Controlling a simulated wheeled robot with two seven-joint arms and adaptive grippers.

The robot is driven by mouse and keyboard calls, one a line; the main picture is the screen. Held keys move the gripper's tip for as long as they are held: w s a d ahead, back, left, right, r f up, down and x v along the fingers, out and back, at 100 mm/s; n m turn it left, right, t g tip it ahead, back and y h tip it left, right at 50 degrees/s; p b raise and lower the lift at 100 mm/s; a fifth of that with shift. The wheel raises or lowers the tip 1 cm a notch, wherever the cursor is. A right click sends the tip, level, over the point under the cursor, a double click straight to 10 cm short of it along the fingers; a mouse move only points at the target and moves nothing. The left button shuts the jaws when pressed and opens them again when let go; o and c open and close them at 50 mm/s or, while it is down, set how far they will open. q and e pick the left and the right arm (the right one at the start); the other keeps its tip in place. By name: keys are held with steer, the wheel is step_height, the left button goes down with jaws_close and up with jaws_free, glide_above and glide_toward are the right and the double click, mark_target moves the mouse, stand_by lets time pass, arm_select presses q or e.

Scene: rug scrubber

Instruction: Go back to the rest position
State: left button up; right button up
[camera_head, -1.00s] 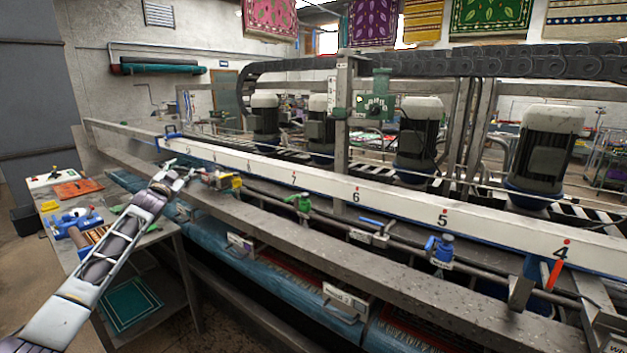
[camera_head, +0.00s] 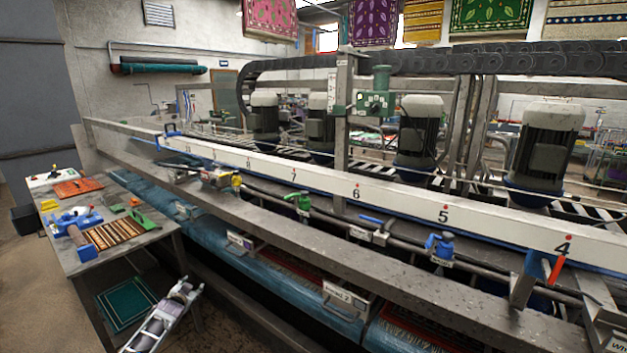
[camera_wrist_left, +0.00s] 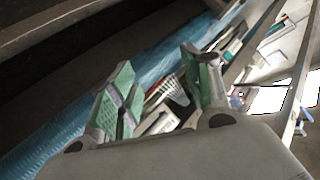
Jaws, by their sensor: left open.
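My left arm (camera_head: 160,320) comes in at the lower left of the head view, low in front of the side table's right legs. My left gripper shows clearly in the left wrist view (camera_wrist_left: 158,88). Its two green-padded fingers are spread apart with nothing held between them. Beyond the fingers, a blue wrapped roll (camera_wrist_left: 70,115) runs diagonally, and blurred items lie on the table's lower levels. My right gripper is in neither view.
Floor shows at far left.

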arm_select(q)
steer(key=s+d+f+g, duration=0.2)
steer(key=s+d+f, duration=0.1)
steer(key=s+f, duration=0.9)
steer(key=s+d+f+n+g+h+b, duration=0.15)
steer(key=s+d+f, duration=0.25)
steer(key=s+f, duration=0.75)
steer(key=s+d+f+g, duration=0.3)
steer(key=s+f, duration=0.6)
steer(key=f, duration=0.5)
steer(key=s+d+f+g, duration=0.1)
steer(key=s+d+f, duration=0.2)
steer(key=s, duration=1.1)
steer(key=s+d+f+g, duration=0.2)
steer(key=s+d+f, duration=0.2)
steer(key=s, duration=1)
steer(key=s+d+f+g+h, duration=0.1)
steer(key=s+f, duration=0.6)
steer(key=s, duration=0.7)
steer(key=d+g, duration=0.1)
steer(key=d, duration=0.1)
steer(key=shift+s+d+b, duration=0.35)
steer(key=shift+s+d, duration=0.05)
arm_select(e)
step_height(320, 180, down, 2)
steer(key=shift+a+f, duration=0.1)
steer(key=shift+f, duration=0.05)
